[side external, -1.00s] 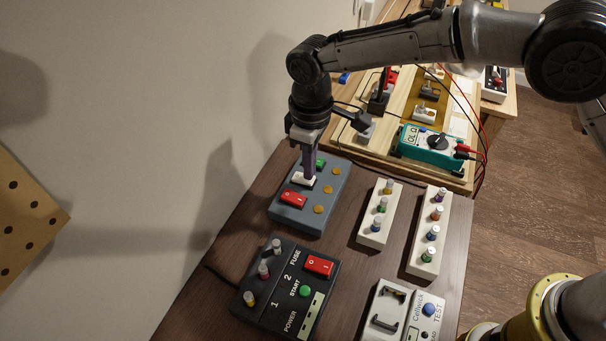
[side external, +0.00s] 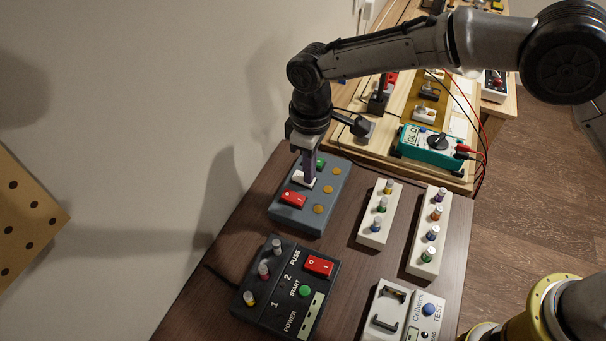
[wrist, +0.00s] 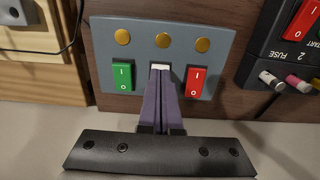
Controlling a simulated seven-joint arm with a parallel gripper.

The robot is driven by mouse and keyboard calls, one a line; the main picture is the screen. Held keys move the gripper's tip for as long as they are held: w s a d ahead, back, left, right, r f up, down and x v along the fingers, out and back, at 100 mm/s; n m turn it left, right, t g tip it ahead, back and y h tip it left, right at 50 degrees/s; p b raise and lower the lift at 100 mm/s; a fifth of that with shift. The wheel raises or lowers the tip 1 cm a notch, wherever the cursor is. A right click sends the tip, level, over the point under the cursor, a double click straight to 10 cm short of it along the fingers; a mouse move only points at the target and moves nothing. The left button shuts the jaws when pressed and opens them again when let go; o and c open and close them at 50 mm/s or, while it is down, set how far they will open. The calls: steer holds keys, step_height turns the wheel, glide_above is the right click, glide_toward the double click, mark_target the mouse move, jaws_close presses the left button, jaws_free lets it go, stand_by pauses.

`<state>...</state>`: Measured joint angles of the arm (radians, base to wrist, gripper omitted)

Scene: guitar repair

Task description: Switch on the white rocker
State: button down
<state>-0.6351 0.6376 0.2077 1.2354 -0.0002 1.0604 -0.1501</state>
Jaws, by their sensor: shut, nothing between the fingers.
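The white rocker (side external: 302,180) sits between a green rocker (side external: 320,162) and a red rocker (side external: 293,199) on a blue-grey switch box (side external: 335,187). My gripper (side external: 309,181) is shut and points down, its fingertips at the white rocker, touching it or just above it. In the wrist view the purple fingers (wrist: 161,72) are together and cover most of the white rocker (wrist: 160,67); only its far edge shows. I cannot tell which way the white rocker is tilted. Three brass discs (wrist: 162,41) lie beyond the rockers on the box.
A black fuse box (side external: 283,290) stands in front, with a red rocker and a green button. Two white strips (side external: 379,214) with coloured knobs stand to the right. A teal multimeter (side external: 430,147) with red and black leads lies behind. Bare wood shows between them.

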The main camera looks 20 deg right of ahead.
steer(key=shift+r, duration=3.45)
steer(key=s+d+r+m+t+y, duration=0.1)
steer(key=d+r+m+t, duration=0.2)
steer(key=d+r, duration=1.3)
steer(key=s+d+r+m+t, duration=0.2)
steer(key=s+d+r+m, duration=0.15)
steer(key=s+d, duration=0.7)
steer(key=s+d+f+m, duration=0.1)
steer(key=s+d+f, duration=0.1)
steer(key=s+f, duration=0.3)
steer(key=s+d+f+m+h, duration=0.1)
steer(key=s+d+f, duration=0.2)
steer(key=s, duration=0.7)
step_height(320, 180, down, 2)
steer(key=shift+f+t, duration=0.25)
steer(key=shift+t, duration=0.05)
